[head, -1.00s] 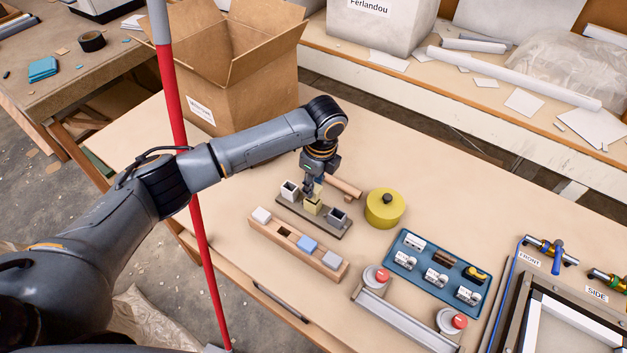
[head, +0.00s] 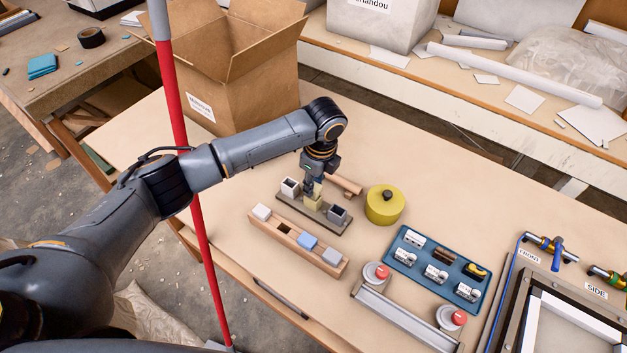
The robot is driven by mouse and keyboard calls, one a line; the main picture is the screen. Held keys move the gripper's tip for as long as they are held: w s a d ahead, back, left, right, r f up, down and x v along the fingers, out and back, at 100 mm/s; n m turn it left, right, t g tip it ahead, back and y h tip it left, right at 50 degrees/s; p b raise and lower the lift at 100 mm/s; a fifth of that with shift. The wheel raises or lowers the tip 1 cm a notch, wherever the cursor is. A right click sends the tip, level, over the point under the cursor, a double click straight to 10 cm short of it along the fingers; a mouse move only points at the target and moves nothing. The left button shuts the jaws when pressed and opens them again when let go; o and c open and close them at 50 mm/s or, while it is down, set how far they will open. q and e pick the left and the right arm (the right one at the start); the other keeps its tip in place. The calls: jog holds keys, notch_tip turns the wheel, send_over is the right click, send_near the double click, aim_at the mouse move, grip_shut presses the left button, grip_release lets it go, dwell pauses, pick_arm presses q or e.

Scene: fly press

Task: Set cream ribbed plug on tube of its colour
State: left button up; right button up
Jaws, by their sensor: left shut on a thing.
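My left gripper (head: 314,190) points down over the middle tube of a dark base plate (head: 316,213). It is shut on the cream ribbed plug, which is mostly hidden by the fingers. The cream tube (head: 312,204) stands directly below the fingertips. Plug and tube look very close, but I cannot tell whether the plug sits in the tube mouth. A white tube (head: 290,187) stands to the left and a grey tube (head: 338,215) to the right, both with dark open tops. My right gripper is not in view.
In front, a wooden rack (head: 268,230) holds a white plug (head: 262,212), a blue plug (head: 307,241) and a grey plug (head: 332,256), with one empty slot. A yellow round container (head: 384,207) and a blue tray (head: 402,258) stand right. A cardboard box (head: 250,90) is behind.

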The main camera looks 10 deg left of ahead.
pick_arm(q)
jog(key=o, duration=1.2)
notch_tip(320, 180, up, 7)
jog(key=p, duration=0.7)
jog(key=shift+p, duration=0.4)
